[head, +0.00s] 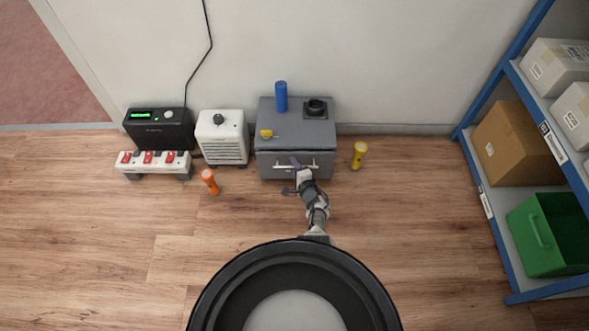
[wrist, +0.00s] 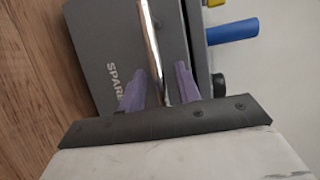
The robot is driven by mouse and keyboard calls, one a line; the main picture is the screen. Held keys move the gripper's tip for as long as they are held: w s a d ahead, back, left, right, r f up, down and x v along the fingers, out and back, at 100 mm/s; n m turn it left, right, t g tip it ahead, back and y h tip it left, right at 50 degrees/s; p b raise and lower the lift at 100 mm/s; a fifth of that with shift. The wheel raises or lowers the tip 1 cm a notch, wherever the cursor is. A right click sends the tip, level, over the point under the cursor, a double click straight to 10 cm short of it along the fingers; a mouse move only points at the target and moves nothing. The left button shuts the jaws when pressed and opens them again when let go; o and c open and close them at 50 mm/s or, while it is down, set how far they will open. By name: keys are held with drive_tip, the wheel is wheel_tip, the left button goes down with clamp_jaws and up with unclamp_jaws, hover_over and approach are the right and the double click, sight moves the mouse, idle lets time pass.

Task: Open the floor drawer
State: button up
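The floor drawer is a grey metal cabinet (head: 267,165) standing on the floor against the wall, with a silver bar handle (head: 319,167) across its front. The drawer looks shut. In the wrist view its grey front (wrist: 105,35) bears lettering that starts "SPARE", partly hidden by a finger. My gripper (head: 299,167) is at the handle. In the wrist view my gripper (wrist: 160,80) has its two purple fingers apart, one on each side of the handle bar (wrist: 151,35), with visible gaps. I cannot tell whether either finger touches the bar.
On the cabinet top are a blue cylinder (head: 281,96), a yellow item (head: 266,134) and a black item (head: 315,107). A yellow flashlight (head: 359,155) stands right of it, an orange one (head: 210,181) left. A white heater-like box (head: 222,138) is close left. The floor in front is clear.

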clamp_jaws()
idle(0.4)
